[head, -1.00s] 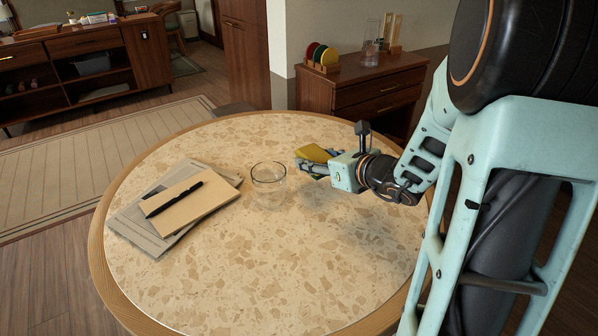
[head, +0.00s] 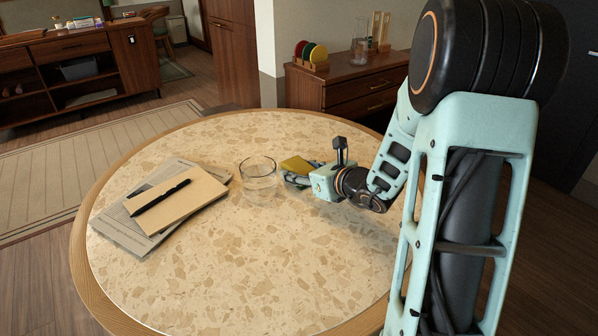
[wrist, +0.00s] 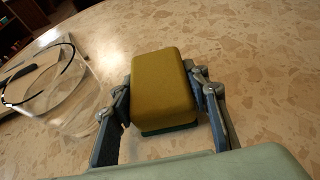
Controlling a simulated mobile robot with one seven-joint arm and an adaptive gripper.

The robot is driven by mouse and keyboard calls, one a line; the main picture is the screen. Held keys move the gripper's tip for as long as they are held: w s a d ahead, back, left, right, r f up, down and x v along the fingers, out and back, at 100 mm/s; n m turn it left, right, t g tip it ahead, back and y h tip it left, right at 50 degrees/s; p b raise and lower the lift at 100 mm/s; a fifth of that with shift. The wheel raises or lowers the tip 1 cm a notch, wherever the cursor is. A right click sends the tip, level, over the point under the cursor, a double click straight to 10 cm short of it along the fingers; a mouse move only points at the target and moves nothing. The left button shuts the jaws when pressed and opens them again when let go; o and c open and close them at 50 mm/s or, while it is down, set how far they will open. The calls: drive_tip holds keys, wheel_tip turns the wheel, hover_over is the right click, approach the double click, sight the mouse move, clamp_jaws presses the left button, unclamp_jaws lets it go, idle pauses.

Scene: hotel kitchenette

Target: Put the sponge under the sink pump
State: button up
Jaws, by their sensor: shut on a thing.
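The sponge (head: 297,164), yellow with a dark green underside, is between the fingers of my gripper (head: 292,176), over the round table. In the wrist view the sponge (wrist: 163,88) fills the space between the two fingers, and my gripper (wrist: 165,105) is shut on its sides. I cannot tell whether the sponge touches the tabletop. No sink or pump shows in either view.
A clear glass (head: 258,178) stands just left of the sponge and also shows in the wrist view (wrist: 62,92). Papers, a notebook (head: 178,196) and a black pen (head: 160,197) lie further left. The front of the table (head: 260,270) is clear. A wooden cabinet (head: 345,85) stands behind.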

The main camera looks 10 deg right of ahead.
drive_tip(key=o, duration=0.9)
drive_tip(key=shift+f, duration=0.1)
drive_tip(key=shift+o, duration=0.2)
